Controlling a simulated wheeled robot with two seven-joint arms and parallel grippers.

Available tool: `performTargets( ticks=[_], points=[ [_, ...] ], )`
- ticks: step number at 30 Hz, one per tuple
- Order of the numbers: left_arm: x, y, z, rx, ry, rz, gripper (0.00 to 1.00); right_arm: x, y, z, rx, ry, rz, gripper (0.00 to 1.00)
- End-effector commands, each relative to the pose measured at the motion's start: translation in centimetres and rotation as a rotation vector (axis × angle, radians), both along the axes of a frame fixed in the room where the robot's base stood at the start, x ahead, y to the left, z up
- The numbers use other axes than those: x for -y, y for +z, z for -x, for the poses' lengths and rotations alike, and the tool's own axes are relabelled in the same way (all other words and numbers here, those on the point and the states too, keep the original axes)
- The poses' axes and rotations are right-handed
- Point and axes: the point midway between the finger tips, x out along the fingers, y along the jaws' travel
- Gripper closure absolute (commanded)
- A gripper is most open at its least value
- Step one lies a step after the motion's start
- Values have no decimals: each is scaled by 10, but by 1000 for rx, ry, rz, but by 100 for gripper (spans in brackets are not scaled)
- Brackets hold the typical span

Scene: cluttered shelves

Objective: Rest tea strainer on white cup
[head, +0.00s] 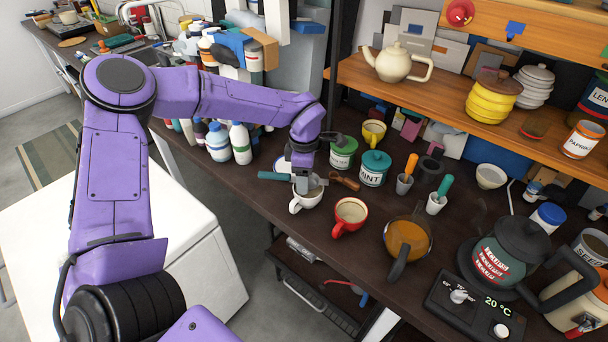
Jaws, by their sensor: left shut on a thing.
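My left gripper (302,183) points down over the white cup (303,203) and is shut on the tea strainer. The strainer's dark teal handle (273,176) sticks out to the left of the fingers. Its bowl is small and partly hidden at the fingers, at the cup's mouth. I cannot tell whether the strainer touches the rim. The white cup stands upright on the dark counter. My right gripper is not in view.
A red cup (350,217) stands close to the right of the white cup. Behind are a green-lidded tin (343,152), a teal mint jar (374,168) and a brown wooden scoop (345,181). An amber glass pot (407,238) and a kettle (503,252) stand further right.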

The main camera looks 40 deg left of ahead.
Motion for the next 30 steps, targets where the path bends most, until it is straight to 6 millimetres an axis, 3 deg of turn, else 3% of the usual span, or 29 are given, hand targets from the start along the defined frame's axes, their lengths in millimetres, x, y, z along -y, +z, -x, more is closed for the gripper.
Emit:
performTargets(
  ticks=[11,12,14,23,26,30],
  points=[
    [0,-12,0,1,0,0,72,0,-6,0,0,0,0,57],
    [0,-11,0,2,0,0,28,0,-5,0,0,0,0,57],
    [0,-11,0,1,0,0,11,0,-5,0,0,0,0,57],
    [0,-9,0,1,0,0,11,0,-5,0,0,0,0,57],
    [0,3,-1,4,1,0,11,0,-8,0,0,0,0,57],
    [0,35,-2,8,1,-1,11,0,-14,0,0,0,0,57]
  ],
)
